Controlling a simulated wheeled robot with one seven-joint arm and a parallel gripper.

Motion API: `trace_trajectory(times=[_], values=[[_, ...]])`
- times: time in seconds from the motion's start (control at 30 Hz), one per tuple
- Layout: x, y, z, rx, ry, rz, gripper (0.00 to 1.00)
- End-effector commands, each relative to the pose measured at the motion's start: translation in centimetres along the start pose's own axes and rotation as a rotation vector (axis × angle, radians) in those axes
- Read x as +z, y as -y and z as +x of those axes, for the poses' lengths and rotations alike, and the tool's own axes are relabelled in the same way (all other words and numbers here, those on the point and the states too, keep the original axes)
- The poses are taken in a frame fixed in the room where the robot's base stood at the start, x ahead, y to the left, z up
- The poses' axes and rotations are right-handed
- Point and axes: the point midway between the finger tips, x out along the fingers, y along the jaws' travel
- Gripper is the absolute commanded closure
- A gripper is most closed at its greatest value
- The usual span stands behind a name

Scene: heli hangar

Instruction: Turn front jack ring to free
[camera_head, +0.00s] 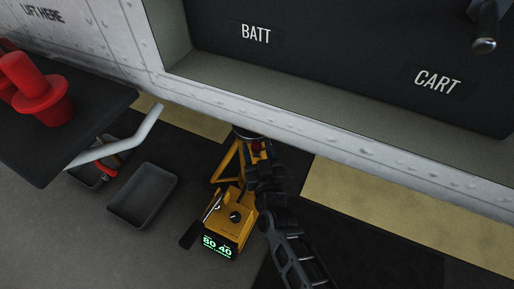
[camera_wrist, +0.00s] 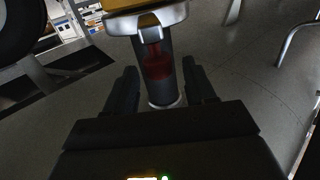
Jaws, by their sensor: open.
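The yellow jack (camera_head: 230,165) stands on the floor under the aircraft's side, with a control box (camera_head: 228,220) and a green-lit display in front. A small red part (camera_head: 257,146), which looks like the ring, shows near its top beside my gripper (camera_head: 258,165). In the wrist view a red band, likely the front jack ring (camera_wrist: 158,67), sits on a dark upright post below a pale cap. My gripper also shows there (camera_wrist: 160,84), open, with one finger on each side of the post. I cannot tell whether the fingers touch it. No ring marking is readable.
Left of the jack are a grey tray (camera_head: 142,195) and a dark table (camera_head: 70,135) with red plugs (camera_head: 40,90). A pale bent bar (camera_head: 118,140) reaches between. The aircraft's riveted edge (camera_head: 330,150) hangs close above my gripper. A black lever (camera_head: 192,233) leans beside the control box.

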Motion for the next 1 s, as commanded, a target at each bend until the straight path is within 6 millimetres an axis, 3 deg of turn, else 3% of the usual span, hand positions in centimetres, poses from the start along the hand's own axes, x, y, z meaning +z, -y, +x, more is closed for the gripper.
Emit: trace_trajectory(times=[0.17,0.47,1.0], values=[[0.1,0.0,1.5,0.001,-0.001,0.0,0.45],[0.0,0.0,1.7,0.0,0.0,0.0,0.45],[0.0,0.0,1.7,0.0,0.0,0.0,0.96]])
